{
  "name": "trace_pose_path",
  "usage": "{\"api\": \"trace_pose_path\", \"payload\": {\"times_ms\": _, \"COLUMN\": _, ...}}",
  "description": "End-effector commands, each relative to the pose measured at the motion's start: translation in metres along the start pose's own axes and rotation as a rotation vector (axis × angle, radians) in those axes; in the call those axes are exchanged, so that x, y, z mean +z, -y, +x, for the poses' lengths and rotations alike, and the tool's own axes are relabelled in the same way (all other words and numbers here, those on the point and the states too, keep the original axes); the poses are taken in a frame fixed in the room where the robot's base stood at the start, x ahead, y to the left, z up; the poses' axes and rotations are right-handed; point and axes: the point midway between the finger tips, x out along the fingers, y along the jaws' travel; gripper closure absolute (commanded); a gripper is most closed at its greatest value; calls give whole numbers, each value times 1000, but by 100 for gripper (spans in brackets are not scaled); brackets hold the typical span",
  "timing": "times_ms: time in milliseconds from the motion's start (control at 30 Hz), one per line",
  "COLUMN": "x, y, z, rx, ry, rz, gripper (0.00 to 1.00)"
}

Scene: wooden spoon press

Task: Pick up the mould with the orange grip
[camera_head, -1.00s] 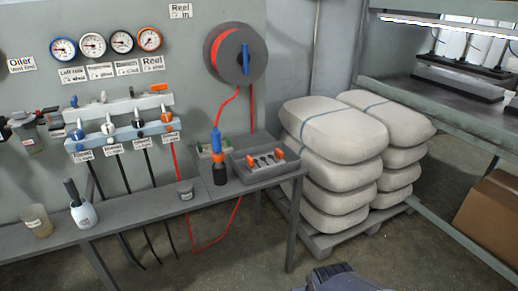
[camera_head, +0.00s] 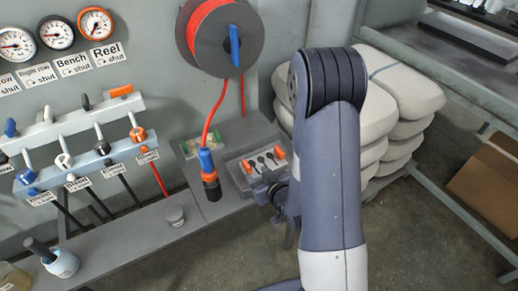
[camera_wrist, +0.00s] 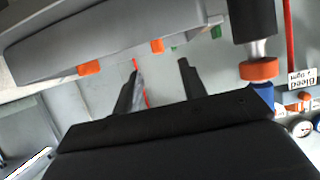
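The mould with the orange grip (camera_head: 262,166) is a grey block with dark spoon shapes on top and an orange piece at either side. It sits on the grey bench beside the hose nozzle. In the wrist view a long grey body (camera_wrist: 110,38) with orange pieces along its lower edge, seemingly the mould, crosses the upper left. My gripper (camera_wrist: 159,78) has its two dark fingers apart with nothing between them. In the head view it is dark, at the bench's near edge just in front of the mould, partly hidden by my arm.
A blue-and-orange nozzle (camera_head: 208,170) on a red hose stands left of the mould; its hose runs to the reel (camera_head: 221,38). A green-edged plate (camera_head: 202,142) lies behind. White sacks (camera_head: 398,88) are stacked at right.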

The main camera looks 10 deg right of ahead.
Motion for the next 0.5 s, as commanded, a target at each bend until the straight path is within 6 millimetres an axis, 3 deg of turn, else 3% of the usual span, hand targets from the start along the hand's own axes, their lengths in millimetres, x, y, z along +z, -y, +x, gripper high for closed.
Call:
{"api": "trace_pose_path", "payload": {"times_ms": 300, "x": -2, "y": 1, "z": 41, "rx": -5, "ry": -9, "rz": 0, "gripper": 60}}
{"api": "trace_pose_path", "payload": {"times_ms": 500, "x": -1, "y": 0, "z": 57, "rx": -3, "ry": -9, "rz": 1, "gripper": 60}}
